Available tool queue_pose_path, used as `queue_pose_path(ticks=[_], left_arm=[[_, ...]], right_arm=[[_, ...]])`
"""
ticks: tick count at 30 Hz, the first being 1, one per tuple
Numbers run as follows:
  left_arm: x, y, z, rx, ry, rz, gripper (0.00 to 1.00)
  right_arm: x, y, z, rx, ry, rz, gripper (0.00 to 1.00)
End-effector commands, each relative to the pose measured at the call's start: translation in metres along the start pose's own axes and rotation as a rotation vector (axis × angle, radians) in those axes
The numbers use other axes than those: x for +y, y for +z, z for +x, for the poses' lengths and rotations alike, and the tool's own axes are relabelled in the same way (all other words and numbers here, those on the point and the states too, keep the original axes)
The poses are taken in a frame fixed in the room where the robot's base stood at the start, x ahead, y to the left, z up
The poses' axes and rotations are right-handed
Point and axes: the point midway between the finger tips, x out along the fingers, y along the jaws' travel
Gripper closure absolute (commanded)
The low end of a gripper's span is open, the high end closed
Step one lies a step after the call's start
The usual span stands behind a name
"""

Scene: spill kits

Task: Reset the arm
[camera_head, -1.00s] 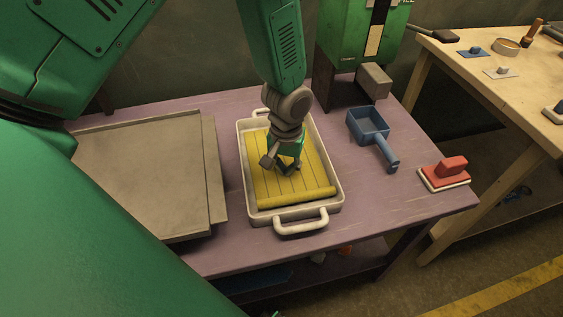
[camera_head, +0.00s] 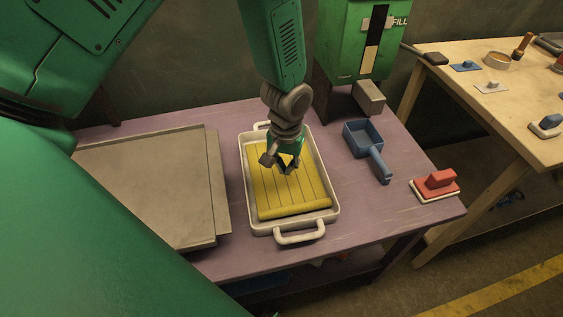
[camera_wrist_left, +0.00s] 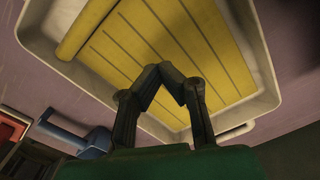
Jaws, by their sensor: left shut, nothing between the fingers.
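My left gripper (camera_head: 287,168) is shut and empty, pointing down above the white tray (camera_head: 333,213). In the left wrist view the gripper (camera_wrist_left: 172,72) shows its two fingertips meeting over the yellow mat. The yellow mat (camera_head: 284,188) lies in the tray, with a rolled edge at the near end. The mat also fills much of the left wrist view (camera_wrist_left: 215,40). The gripper appears to hang above the mat, apart from it. My right gripper is not in view.
A grey flat tray (camera_head: 150,190) lies on the purple table (camera_head: 345,230) at left. A blue scoop (camera_head: 375,168) and a red-handled block (camera_head: 437,186) lie at right. A green dispenser (camera_head: 355,45) stands behind. A wooden bench (camera_head: 500,120) with small tools is farther right.

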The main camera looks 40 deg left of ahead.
Motion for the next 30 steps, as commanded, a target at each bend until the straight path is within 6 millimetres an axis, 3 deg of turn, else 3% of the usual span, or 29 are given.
queue_pose_path(ticks=[4, 21, 30], left_arm=[[0.000, 0.000, -0.013, 0.000, 0.000, -0.001, 1.00], [0.000, 0.000, -0.014, 0.000, 0.000, -0.001, 1.00], [0.000, 0.000, -0.065, 0.001, 0.000, -0.001, 1.00]], right_arm=[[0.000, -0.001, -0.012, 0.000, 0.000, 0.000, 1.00], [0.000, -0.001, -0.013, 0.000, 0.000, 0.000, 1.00], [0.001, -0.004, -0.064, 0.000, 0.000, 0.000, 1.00]])
